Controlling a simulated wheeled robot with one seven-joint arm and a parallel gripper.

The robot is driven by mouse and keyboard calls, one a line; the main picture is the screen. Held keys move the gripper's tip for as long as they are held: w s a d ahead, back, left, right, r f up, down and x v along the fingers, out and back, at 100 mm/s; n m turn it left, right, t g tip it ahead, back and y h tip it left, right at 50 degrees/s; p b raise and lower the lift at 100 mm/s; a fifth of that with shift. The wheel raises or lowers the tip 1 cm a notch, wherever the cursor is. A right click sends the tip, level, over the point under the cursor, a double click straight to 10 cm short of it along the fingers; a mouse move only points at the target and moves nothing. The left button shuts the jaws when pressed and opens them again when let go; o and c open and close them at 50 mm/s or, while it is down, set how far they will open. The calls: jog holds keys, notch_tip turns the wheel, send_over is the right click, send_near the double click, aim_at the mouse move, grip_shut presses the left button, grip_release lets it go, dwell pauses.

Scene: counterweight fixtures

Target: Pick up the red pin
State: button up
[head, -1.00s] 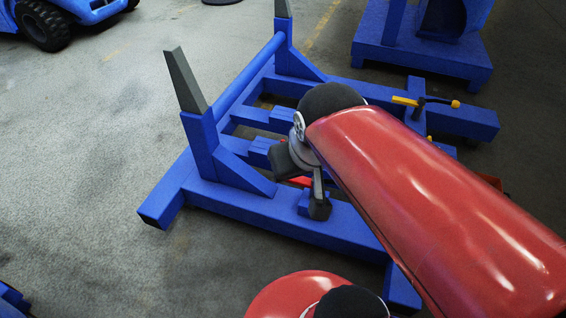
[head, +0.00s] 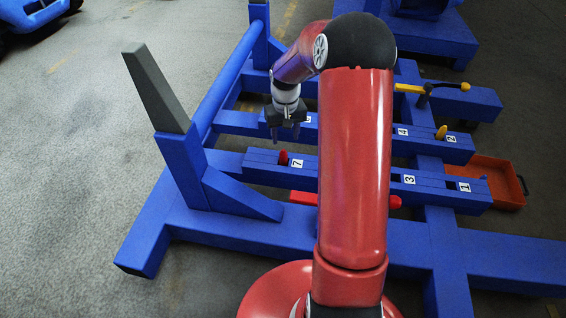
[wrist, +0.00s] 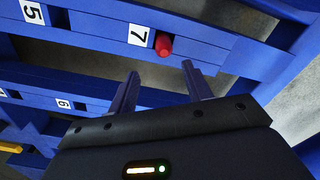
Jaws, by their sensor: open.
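The red pin (head: 283,158) stands in the blue beam beside the label 7, towards the beam's left end. In the wrist view, the red pin (wrist: 164,45) shows its rounded head just beyond my fingertips, roughly in line with the gap between them. My gripper (head: 284,135) hangs at the end of my arm, close to the pin in the head view. In the wrist view, my gripper (wrist: 160,71) has its two dark fingers apart with nothing between them. My arm hides part of the numbered beams in the head view.
The blue fixture frame (head: 270,238) surrounds the numbered beams, with a tall grey-tipped upright (head: 160,90) at left. A yellow pin (head: 441,132) stands near label 2. Open floor lies left.

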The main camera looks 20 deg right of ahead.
aim_at(284, 150)
notch_tip(284, 150, down, 3)
jog(key=f, duration=0.1)
jog(key=f+b, duration=0.1)
jog(key=s+a+f, duration=0.1)
jog(key=f, duration=0.1)
jog(key=shift+f+b, duration=0.1)
jog(key=shift+b, duration=0.3)
jog(key=shift+w+f, duration=0.1)
jog(key=shift+f, duration=0.3)
jog(key=shift+c, duration=0.3)
jog(key=shift+r, duration=0.1)
grip_shut()
